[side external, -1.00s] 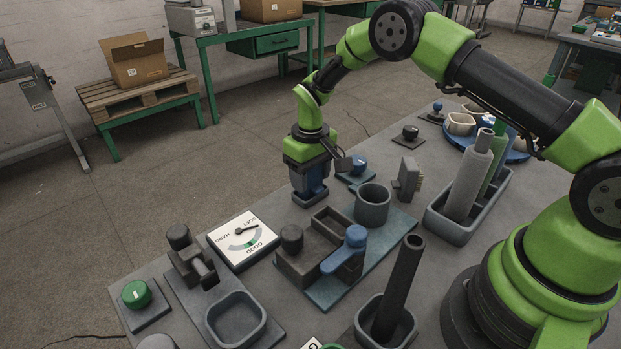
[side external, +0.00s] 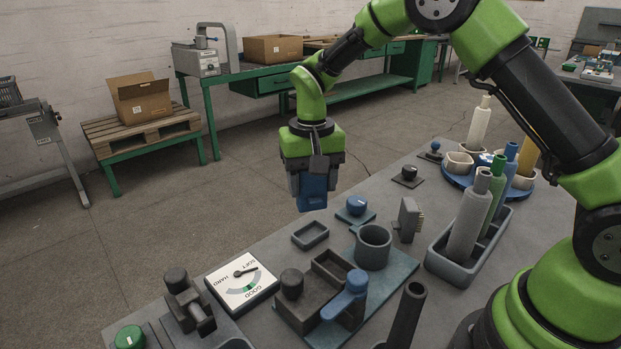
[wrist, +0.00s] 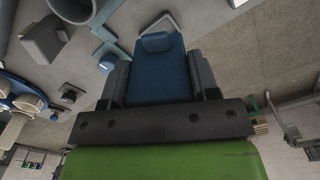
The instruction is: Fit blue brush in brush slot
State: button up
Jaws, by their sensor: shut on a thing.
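My gripper (side external: 312,190) is shut on the blue brush (side external: 313,193) and holds it in the air, pointing down. In the wrist view the blue brush (wrist: 158,70) sits between the two grey fingers. Below it, a small empty grey rectangular tray (side external: 298,240) lies on the table; part of its rim shows beyond the brush in the wrist view (wrist: 172,20). A dark block (side external: 290,312) with a rectangular opening stands on a teal plate nearer the camera. Neither is visibly labelled as the brush slot. The brush's lower end is apart from both.
A grey cup (side external: 373,247) and a blue-handled lever (side external: 345,295) stand by the block. A dial (side external: 241,285) lies left.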

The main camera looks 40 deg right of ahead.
jog(key=shift+s+a+f+m, duration=0.4)
jog(key=shift+s+a+m, duration=0.3)
jog(key=shift+s+m, duration=1.15)
jog(key=shift+s+a+f+m, duration=0.4)
jog(key=shift+s+a+m, duration=0.3)
jog(key=shift+s+m, duration=1.15)
jog(key=shift+s+a+f+m, duration=0.4)
jog(key=shift+s+a+m, duration=0.5)
jog(key=shift+m, duration=1.6)
jog(key=shift+s+d+f, duration=0.2)
jog(key=shift+f, duration=0.2)
jog(key=shift+f, duration=0.5)
jog(key=shift+f, duration=0.75)
jog(key=o, duration=1.1)
jog(key=shift+c, duration=0.2)
jog(key=shift+s, duration=0.1)
